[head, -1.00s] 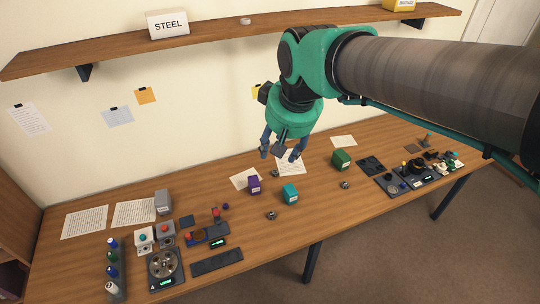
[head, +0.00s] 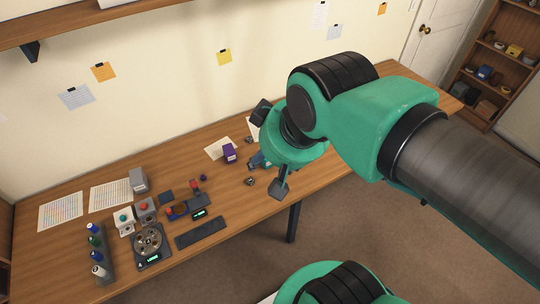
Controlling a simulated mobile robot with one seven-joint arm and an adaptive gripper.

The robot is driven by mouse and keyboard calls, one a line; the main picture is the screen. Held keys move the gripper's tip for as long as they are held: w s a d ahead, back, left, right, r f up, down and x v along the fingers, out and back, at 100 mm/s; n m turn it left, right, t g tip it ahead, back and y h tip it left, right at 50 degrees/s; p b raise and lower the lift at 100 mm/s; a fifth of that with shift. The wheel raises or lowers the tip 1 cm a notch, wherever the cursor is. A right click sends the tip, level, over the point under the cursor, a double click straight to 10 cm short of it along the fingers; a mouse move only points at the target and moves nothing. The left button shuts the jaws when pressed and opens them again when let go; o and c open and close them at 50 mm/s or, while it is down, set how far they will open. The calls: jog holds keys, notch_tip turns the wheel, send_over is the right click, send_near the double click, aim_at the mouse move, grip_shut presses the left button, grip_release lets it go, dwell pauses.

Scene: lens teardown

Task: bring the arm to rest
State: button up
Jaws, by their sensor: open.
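My green and black arm reaches in from the right in the head view. My gripper (head: 270,174) hangs from its green wrist, pointing down near the front edge of the wooden table (head: 110,252). Its dark fingers are spread apart and nothing shows between them. Part of the gripper is hidden by the wrist.
A purple box (head: 229,153) and a small metal part (head: 250,181) are close to my gripper. A grey box (head: 138,180), a round dial device (head: 148,241) and several bottles stand at the left. A shelf (head: 60,22) runs along the wall. A bookcase (head: 500,60) stands far right.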

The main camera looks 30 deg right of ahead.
notch_tip(320, 180, down, 9)
jog(key=b, duration=0.9)
jog(key=shift+o, duration=0.5)
jog(key=shift+r, duration=0.1)
dwell(0.8)
